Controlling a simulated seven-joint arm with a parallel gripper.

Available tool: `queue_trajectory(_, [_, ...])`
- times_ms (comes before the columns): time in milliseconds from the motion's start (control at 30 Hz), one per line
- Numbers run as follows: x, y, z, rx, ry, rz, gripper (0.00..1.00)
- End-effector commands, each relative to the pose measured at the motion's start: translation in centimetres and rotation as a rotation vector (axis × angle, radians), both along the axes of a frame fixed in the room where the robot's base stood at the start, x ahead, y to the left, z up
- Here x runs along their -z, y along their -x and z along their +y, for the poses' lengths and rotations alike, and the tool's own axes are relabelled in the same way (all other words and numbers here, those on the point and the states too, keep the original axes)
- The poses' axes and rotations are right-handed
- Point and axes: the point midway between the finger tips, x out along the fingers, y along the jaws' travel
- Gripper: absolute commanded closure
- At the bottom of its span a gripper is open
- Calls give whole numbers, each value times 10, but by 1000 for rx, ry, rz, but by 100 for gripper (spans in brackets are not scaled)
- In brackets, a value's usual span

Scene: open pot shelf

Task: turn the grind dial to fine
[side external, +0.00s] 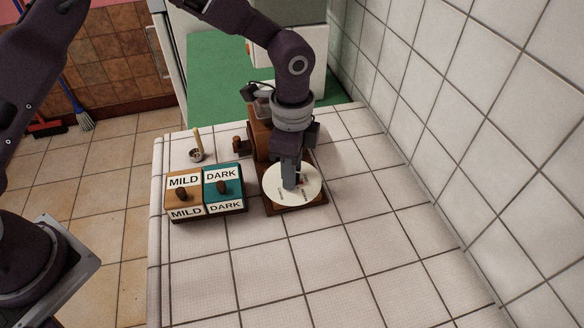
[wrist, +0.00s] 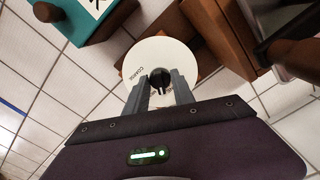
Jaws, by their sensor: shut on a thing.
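The grind dial is a round cream disc (side external: 275,193) lying on the brown base of a wooden grinder (side external: 262,138). In the wrist view the disc (wrist: 137,60) carries the word COARSE at its left, and a dark knob (wrist: 160,78) stands at its middle. My gripper (side external: 289,187) points down over the disc and is shut on the knob. In the wrist view its two fingers (wrist: 160,92) stand on either side of the knob. Other lettering on the disc is partly hidden by the fingers, and I cannot read the dial's setting.
Left of the grinder stand two boxes with knobs, a tan one marked MILD (side external: 184,181) and a teal one marked DARK (side external: 225,174). A small cup with a stick (side external: 197,154) is behind them. A tiled wall (side external: 450,100) rises at the right. The front counter is clear.

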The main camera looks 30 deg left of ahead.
Motion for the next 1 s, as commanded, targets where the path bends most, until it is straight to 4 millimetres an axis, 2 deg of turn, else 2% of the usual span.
queue_trajectory(500, [-1, -1, 0, -401, 1, -3, 100])
queue_trajectory(1000, [-1, 0, -1, -534, 3, -2, 100])
